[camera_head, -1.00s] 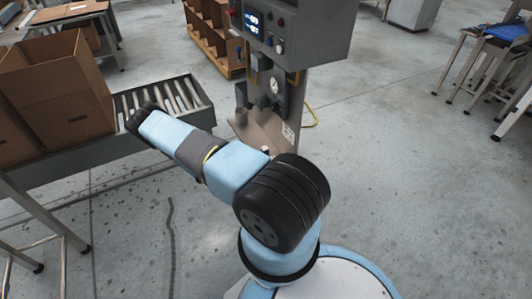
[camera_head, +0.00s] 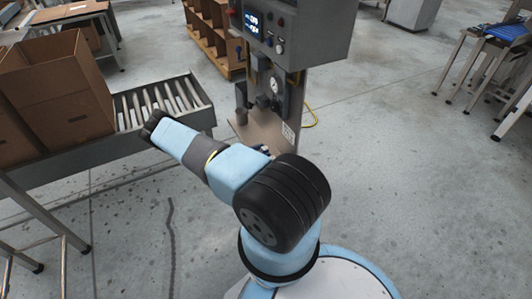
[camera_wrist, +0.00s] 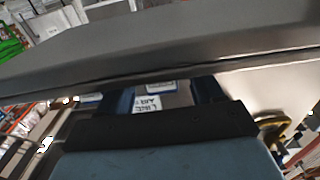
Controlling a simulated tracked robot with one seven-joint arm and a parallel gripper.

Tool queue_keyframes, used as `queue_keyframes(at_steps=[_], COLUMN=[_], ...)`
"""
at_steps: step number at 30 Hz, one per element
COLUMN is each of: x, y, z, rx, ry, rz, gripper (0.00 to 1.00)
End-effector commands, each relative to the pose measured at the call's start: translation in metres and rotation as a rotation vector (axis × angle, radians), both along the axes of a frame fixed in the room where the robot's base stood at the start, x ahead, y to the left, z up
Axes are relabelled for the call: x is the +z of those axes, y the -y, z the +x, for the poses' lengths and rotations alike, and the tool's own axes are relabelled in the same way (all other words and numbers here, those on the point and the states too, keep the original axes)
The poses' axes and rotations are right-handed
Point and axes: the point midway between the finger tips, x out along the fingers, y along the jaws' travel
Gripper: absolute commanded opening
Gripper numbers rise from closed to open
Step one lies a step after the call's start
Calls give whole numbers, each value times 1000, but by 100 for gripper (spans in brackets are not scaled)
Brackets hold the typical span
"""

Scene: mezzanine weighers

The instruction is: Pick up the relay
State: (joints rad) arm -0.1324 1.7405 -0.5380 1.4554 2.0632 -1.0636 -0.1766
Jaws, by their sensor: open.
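I cannot pick out the relay for certain in either view. In the wrist view, my gripper (camera_wrist: 163,92) shows two dark blue fingers held apart behind a black band. It is open. A white label with dark print (camera_wrist: 148,104) shows between the fingers; I cannot tell what it belongs to or how far off it is. In the head view, my arm hides the gripper. A small dark and pale thing (camera_head: 264,150) peeks out behind my arm at the machine's brown shelf (camera_head: 258,132), too small to identify.
A grey machine (camera_head: 297,35) with a screen stands behind my arm. A roller conveyor (camera_head: 192,93) bearing cardboard boxes (camera_head: 62,75) is at the left. A wide grey slab (camera_wrist: 160,40) crosses the wrist view close by. Floor at the right (camera_head: 420,200) is clear.

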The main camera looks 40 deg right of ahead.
Motion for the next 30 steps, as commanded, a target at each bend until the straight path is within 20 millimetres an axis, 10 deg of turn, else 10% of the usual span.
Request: queue_keyframes(at_steps=[17,30], x=[1,1], y=[35,35], z=[-9,-9], rx=[1,1], ry=[0,0], rz=[0,0], gripper=[65,23])
